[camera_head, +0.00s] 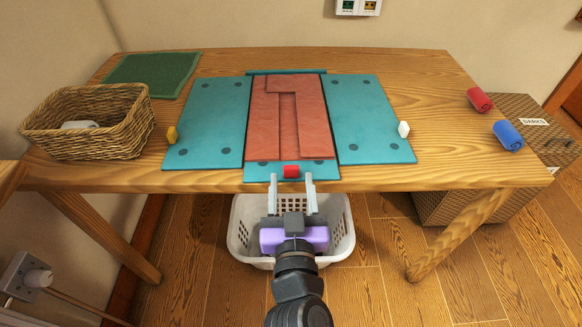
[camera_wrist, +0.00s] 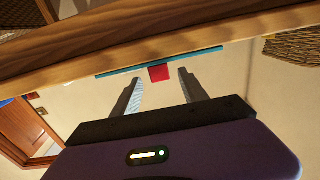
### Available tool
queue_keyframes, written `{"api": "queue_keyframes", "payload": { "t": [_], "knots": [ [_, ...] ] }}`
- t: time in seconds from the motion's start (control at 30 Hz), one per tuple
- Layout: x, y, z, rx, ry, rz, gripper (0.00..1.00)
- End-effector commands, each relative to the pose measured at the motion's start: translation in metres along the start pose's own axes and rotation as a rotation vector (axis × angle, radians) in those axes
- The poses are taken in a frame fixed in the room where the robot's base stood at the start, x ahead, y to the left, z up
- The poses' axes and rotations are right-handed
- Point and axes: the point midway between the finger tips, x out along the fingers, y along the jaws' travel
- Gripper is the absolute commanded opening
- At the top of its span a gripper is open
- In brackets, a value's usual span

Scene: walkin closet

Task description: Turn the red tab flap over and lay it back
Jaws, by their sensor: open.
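The folding board is teal, with a middle panel, a left panel (camera_head: 207,121) and a right panel (camera_head: 371,118) lying flat on the table. A red-brown folded garment (camera_head: 312,128) lies on the middle panel. The red tab (camera_head: 291,171) is on the near flap (camera_head: 258,172), at the table's front edge; it also shows in the wrist view (camera_wrist: 159,72). A yellow tab (camera_head: 172,134) is on the left panel and a white tab (camera_head: 403,129) on the right. My gripper (camera_head: 292,182) is open and empty, just in front of the red tab, with its fingertips on either side of it.
A wicker basket (camera_head: 60,142) and a green mat (camera_head: 152,73) are at the table's left. Red (camera_head: 480,99) and blue (camera_head: 508,135) rolls lie at the right. A white laundry basket (camera_head: 240,243) is on the floor below my gripper. A wicker hamper (camera_head: 433,208) stands at the right.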

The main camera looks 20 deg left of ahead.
Motion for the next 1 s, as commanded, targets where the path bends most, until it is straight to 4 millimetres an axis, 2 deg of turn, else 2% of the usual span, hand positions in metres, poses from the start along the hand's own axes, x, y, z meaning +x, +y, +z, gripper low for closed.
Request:
{"api": "queue_keyframes", "payload": {
  "t": [0.1,0.3,0.63,0.67,0.9,1.0],
  "knots": [
    [0.019,0.000,-0.001,0.000,0.000,0.001,0.51],
    [0.038,0.000,-0.001,0.000,0.000,0.000,0.51],
    [0.042,0.000,0.000,-0.001,-0.001,0.000,0.51],
    [0.042,0.000,0.000,-0.001,-0.001,0.000,0.47],
    [0.042,0.000,0.000,-0.001,0.000,0.000,0.00],
    [0.042,0.000,0.000,-0.001,0.000,0.000,0.00]
  ]
}}
